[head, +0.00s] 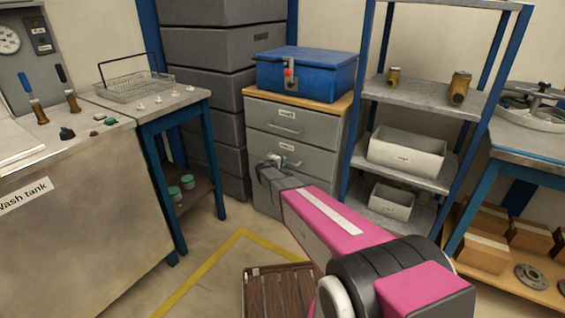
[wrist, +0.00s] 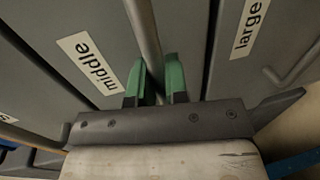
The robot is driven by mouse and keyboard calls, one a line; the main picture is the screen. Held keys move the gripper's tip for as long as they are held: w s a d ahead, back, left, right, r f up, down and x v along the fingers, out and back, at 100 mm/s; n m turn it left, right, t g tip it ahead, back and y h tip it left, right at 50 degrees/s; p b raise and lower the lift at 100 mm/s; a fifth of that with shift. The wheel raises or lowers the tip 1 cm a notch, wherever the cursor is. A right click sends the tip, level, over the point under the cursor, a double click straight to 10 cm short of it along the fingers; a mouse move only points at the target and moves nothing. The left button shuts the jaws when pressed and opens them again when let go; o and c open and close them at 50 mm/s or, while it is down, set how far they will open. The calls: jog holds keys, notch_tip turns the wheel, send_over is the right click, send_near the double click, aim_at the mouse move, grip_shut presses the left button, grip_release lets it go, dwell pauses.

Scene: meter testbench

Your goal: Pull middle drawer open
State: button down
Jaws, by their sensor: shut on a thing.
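The grey drawer cabinet (head: 338,127) stands at the back under a wooden top. Its middle drawer (head: 310,157) looks about flush with the front in the head view. In the wrist view the drawer front (wrist: 60,25) carries a label reading "middle" (wrist: 88,63), with a grey bar handle (wrist: 143,32) beside it. My gripper (wrist: 158,82) has its green fingertips on either side of this bar, shut on it. In the head view my gripper (head: 268,166) is at the left part of the drawer front, and my arm hides much of the lower drawer.
A drawer labelled "large" (wrist: 250,28) adjoins the middle one. A blue toolbox (head: 305,75) sits on the cabinet. A shelf rack (head: 420,95) stands close at the right, a workbench (head: 150,110) at the left. A slatted wooden pallet (head: 275,290) lies on the floor in front.

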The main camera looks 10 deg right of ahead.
jog(key=f+v, duration=0.3)
jog(key=v, duration=1.2)
jog(key=a+f+v, duration=0.1)
jog(key=f+v, duration=0.2)
jog(key=v, duration=1.2)
jog(key=shift+s+a, duration=0.2)
jog(key=shift+s, duration=0.4)
jog(key=shift+f, duration=0.1)
jog(key=c, duration=1.2)
grip_release()
jog(key=shift+o, duration=0.2)
jog(key=v, duration=1)
jog(key=shift+s+a, duration=0.3)
